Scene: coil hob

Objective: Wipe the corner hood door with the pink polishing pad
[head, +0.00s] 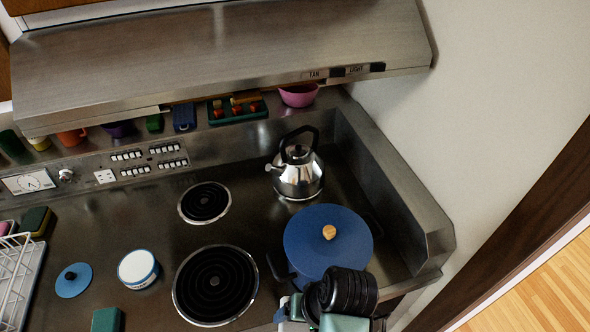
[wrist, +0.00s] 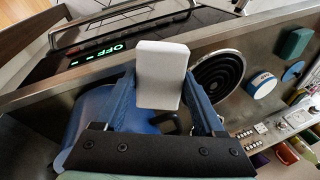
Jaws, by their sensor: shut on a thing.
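In the wrist view my gripper (wrist: 162,88) has its two blue fingers shut on a pale grey-white block (wrist: 163,62). The block has the shape of a pad, but no pink shows on it here. In the head view my arm is at the bottom, right of centre, in front of the stove, and hides most of the gripper and the held block. The steel hood (head: 220,55) spans the top of the head view. Strips of brown wood show above it at the upper left. I cannot tell which part is the corner hood door.
A blue-lidded pot (head: 328,240) stands close beside my arm, with a steel kettle (head: 298,177) behind it. Coil burners (head: 215,285) lie to the left. A shelf under the hood holds a pink bowl (head: 298,95) and other items. A white wall (head: 480,90) is at right.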

